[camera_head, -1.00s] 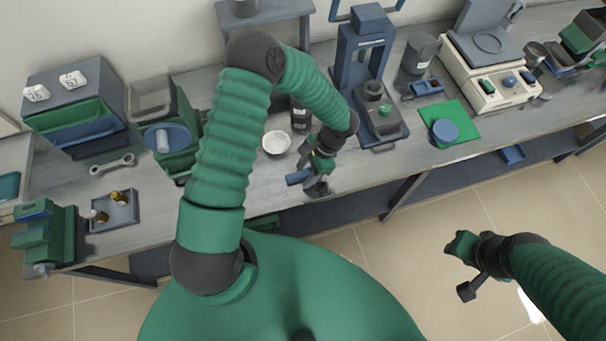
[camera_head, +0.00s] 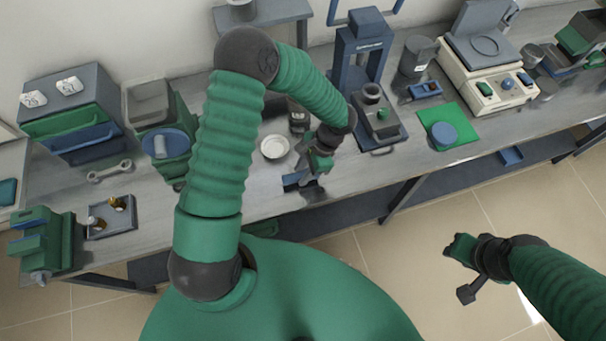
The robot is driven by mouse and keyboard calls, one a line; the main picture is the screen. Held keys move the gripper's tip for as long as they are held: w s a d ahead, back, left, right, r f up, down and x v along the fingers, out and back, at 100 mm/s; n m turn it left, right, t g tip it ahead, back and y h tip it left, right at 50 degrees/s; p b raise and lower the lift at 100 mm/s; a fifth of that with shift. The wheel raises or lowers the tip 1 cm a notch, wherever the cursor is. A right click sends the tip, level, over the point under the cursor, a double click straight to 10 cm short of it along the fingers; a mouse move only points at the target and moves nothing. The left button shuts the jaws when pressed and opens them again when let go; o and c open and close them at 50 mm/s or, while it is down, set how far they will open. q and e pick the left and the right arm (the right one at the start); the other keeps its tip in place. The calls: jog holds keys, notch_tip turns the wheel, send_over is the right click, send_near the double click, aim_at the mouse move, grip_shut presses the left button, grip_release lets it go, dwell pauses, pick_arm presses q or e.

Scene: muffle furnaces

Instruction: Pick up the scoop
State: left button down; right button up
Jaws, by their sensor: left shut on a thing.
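My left gripper (camera_head: 312,170) is at the front edge of the bench, just right of the white bowl. It is shut on a small blue and grey piece, which I take to be the scoop (camera_head: 292,181). The blue part shows left of the fingers, and the rest is largely hidden by the gripper. Whether the scoop is clear of the bench top cannot be told. My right gripper (camera_head: 464,268) is over the floor at the lower right, away from the bench.
A white bowl (camera_head: 275,147) and a dark jar (camera_head: 299,116) stand close to the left gripper. A blue press (camera_head: 362,60) stands behind it to the right. A tray with small bottles (camera_head: 112,218) is at the left. The bench front right of the gripper is clear.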

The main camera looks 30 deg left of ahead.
pick_arm(q)
jog(key=s+d+r+b, duration=0.2)
jog(key=s+d, duration=0.7)
jog(key=s, duration=0.4)
jog(key=shift+d+r, duration=0.2)
jog(key=shift+d, duration=0.05)
jog(key=c, duration=1.6)
grip_release()
grip_shut()
